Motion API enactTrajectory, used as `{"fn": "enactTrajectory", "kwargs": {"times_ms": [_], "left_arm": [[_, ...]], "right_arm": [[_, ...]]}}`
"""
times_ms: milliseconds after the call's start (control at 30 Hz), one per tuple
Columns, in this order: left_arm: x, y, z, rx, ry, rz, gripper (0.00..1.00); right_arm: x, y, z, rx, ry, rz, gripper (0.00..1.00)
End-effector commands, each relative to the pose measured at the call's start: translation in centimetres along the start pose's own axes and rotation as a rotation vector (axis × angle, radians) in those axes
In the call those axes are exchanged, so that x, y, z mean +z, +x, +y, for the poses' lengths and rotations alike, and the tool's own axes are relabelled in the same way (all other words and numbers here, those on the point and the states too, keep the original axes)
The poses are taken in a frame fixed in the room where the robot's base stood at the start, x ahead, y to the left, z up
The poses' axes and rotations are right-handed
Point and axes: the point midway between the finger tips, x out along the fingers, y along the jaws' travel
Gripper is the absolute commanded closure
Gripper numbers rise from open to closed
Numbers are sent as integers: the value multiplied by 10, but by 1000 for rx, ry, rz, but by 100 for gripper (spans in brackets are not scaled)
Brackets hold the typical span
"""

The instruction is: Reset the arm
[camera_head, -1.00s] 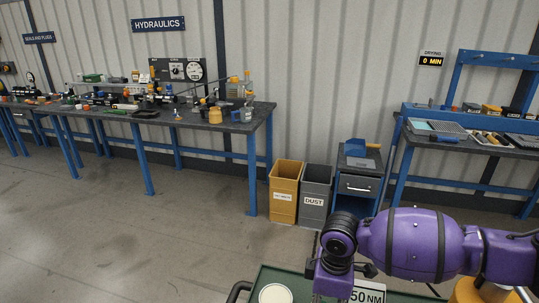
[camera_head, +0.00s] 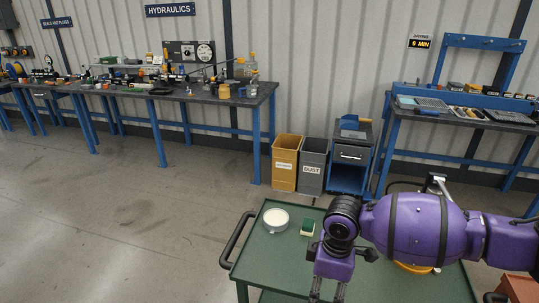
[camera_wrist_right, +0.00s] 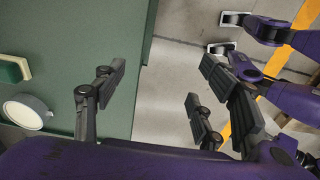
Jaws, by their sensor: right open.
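My right arm is purple and comes in from the right in the head view, reaching across over the green cart top (camera_head: 258,262). Its gripper (camera_head: 328,293) points down at the bottom edge, with the fingertips cut off there. In the right wrist view the right gripper (camera_wrist_right: 165,80) is open, its dark fingers spread wide and nothing between them. The edge of the green cart top (camera_wrist_right: 140,60) passes beneath the fingers, with floor beyond. My left gripper is not seen in the head view.
A round white-topped dish (camera_head: 276,220) and a small green-and-cream block (camera_head: 307,228) lie on the cart top, left of the arm. A yellow bin (camera_head: 286,163) and grey bin (camera_head: 312,167) stand behind. Open floor (camera_head: 130,215) lies left of the cart.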

Motion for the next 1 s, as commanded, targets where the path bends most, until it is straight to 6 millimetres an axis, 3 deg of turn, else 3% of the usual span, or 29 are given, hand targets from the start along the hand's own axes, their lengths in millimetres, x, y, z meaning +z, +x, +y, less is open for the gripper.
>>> {"fn": "enactTrajectory", "kwargs": {"times_ms": [100, 233, 400, 600, 767, 867, 1000], "left_arm": [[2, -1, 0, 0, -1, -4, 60], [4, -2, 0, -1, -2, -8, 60], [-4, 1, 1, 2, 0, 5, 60], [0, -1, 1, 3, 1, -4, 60], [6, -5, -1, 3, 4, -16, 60], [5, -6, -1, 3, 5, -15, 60], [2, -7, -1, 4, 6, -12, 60]], "right_arm": [[-37, -15, 33, 140, -7, 134, 35], [-80, -30, 47, 234, -29, 273, 35], [-140, -33, 38, 310, -28, 507, 35], [-180, -30, 14, 351, 45, 753, 35], [-184, -22, -5, 387, 193, 941, 35], [-167, -11, -14, 419, 316, 1018, 35], [-120, 16, -28, 472, 505, 1056, 35]]}}
